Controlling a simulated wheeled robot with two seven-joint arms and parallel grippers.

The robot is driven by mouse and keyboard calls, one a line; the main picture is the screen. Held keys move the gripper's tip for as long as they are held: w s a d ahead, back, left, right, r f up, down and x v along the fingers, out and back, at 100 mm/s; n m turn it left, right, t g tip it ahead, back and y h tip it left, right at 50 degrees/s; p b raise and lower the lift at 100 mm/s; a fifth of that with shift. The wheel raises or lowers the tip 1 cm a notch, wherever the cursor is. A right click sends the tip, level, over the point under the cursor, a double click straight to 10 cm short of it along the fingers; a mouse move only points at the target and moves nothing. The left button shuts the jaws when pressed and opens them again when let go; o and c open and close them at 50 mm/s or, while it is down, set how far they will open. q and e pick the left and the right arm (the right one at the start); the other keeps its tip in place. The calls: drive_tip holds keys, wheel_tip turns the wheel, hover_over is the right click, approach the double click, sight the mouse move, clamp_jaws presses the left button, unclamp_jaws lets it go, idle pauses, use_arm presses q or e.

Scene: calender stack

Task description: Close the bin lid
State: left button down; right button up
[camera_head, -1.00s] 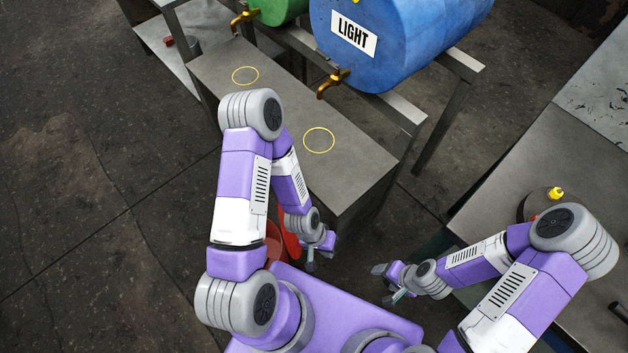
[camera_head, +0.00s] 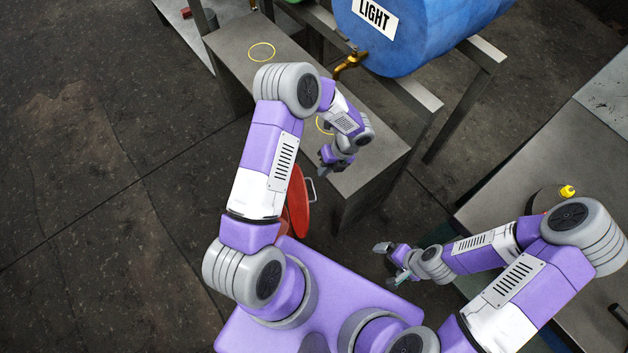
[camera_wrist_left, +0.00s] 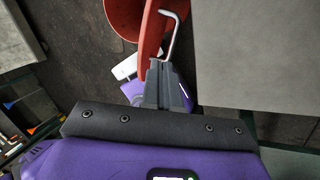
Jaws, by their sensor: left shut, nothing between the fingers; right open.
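The red bin lid (camera_head: 299,203) stands raised, close to upright, beside my left arm in the head view, with a pale metal handle on its right side. The red bin (camera_head: 285,222) is mostly hidden behind my left arm. My left gripper (camera_head: 331,162) is shut and empty, above and right of the lid in the head view. In the left wrist view the lid (camera_wrist_left: 150,32) and its bent handle (camera_wrist_left: 173,38) lie just beyond the shut fingers (camera_wrist_left: 165,65); whether they touch is unclear. My right gripper (camera_head: 386,260) is open and empty at the lower right.
A grey bench (camera_head: 365,165) with yellow rings stands close to my left gripper. Behind it is a blue drum (camera_head: 415,35) on a metal frame, with a brass tap (camera_head: 350,63). A grey table (camera_head: 540,160) stands at the right. Floor at the left is clear.

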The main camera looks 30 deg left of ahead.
sight(303, 200)
use_arm(q)
drive_tip(key=b+x, duration=0.2)
drive_tip(key=x, duration=0.8)
drive_tip(key=shift+a+r+b, duration=0.1)
drive_tip(key=shift+b, duration=0.25)
use_arm(e)
wheel_tip(303, 200, down, 3)
drive_tip(key=shift+r, duration=0.15)
